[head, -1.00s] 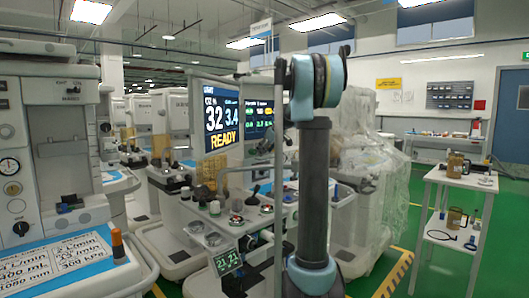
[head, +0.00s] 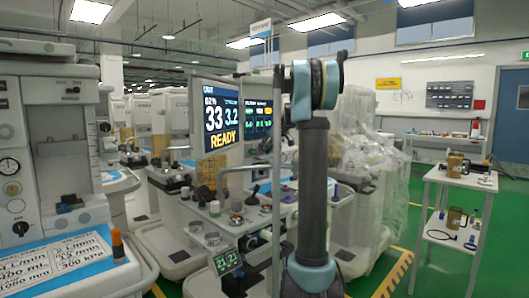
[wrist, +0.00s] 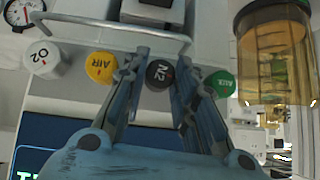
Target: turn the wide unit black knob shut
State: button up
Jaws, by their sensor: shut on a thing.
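The black knob (wrist: 160,74), marked N2, is in the middle of the wrist view. It sits in a row with a white O2 knob (wrist: 41,60), a yellow AIR knob (wrist: 100,67) and a green AUX knob (wrist: 221,84). My gripper (wrist: 159,62) is shut on the black knob, with one finger on each side of it. The fingers partly cover the yellow and green knobs. In the head view my upright arm hides part of the carts, and I cannot make out the gripper there.
A metal rail (wrist: 115,28) runs close above the knobs. An amber canister (wrist: 275,55) stands to the right. In the head view a monitor (head: 221,118) stands left of my arm. A white side table (head: 460,178) and open green floor lie to the right.

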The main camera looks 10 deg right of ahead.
jog(key=shift+w+d+m+g+y, duration=0.15)
jog(key=shift+m+g+y, duration=0.5)
jog(key=shift+y, duration=0.35)
jog(key=o, duration=1.1)
jog(key=shift+c, duration=0.2)
jog(key=v, duration=0.8)
jog(key=shift+f, duration=0.1)
